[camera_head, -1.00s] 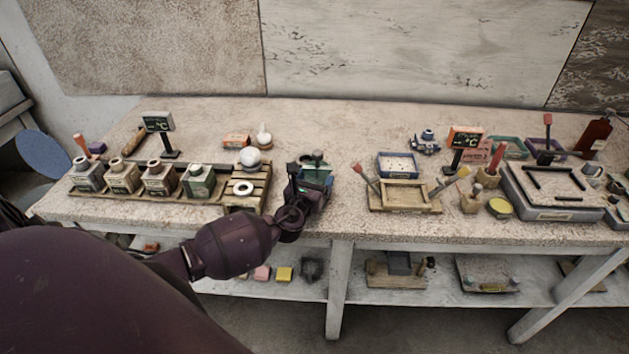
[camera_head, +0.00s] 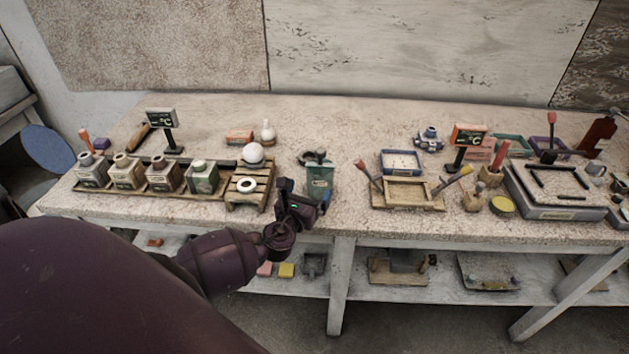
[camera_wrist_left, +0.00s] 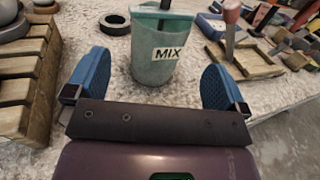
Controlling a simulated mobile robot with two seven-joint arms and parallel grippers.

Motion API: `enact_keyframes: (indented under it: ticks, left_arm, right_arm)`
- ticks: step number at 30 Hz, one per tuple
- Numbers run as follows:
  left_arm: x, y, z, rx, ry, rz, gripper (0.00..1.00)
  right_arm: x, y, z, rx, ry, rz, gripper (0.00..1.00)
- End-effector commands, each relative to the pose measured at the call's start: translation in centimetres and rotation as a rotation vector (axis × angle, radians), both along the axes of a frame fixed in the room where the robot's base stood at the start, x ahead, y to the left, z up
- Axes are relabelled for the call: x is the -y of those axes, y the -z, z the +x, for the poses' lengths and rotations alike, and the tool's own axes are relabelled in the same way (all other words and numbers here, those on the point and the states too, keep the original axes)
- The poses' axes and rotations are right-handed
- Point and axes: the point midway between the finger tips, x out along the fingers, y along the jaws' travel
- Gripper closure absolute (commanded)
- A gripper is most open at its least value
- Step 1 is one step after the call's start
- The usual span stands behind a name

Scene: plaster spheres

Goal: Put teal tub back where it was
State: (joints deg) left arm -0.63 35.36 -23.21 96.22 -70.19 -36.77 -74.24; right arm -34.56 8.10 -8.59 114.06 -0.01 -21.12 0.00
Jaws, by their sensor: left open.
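The teal tub (camera_head: 320,183) stands upright on the table, just right of the slatted wooden rack. In the left wrist view the tub (camera_wrist_left: 152,58) carries a label reading MIX, and a dark stick stands in it. My left gripper (camera_head: 310,205) is at the table's front edge, in front of the tub. In the left wrist view its blue fingers (camera_wrist_left: 152,85) are open and spread to either side, with the tub ahead and between them; they do not appear to touch it. My right gripper is not in view.
The wooden rack (camera_head: 262,196) with a white sphere (camera_head: 253,152) and white ring is close on the left. A dark ring (camera_wrist_left: 115,25) lies behind the tub. Right of it, the table is bare up to a wooden frame (camera_head: 437,205).

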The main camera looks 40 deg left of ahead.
Motion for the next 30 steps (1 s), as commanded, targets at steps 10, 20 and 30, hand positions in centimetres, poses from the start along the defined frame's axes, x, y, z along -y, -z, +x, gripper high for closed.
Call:
enact_keyframes:
  ticks: [10, 20, 30]
  left_arm:
    - [1.1, 0.0, -4.8, 0.000, 0.000, -0.001, 0.00]
    - [1.3, 0.0, -5.4, 0.001, 0.000, -0.001, 0.00]
    - [1.3, 0.0, -5.4, 0.000, 0.000, -0.001, 0.00]
  right_arm:
    - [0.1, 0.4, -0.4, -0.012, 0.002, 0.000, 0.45]
    - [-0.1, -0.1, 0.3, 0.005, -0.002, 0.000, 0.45]
    - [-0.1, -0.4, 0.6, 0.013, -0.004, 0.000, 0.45]
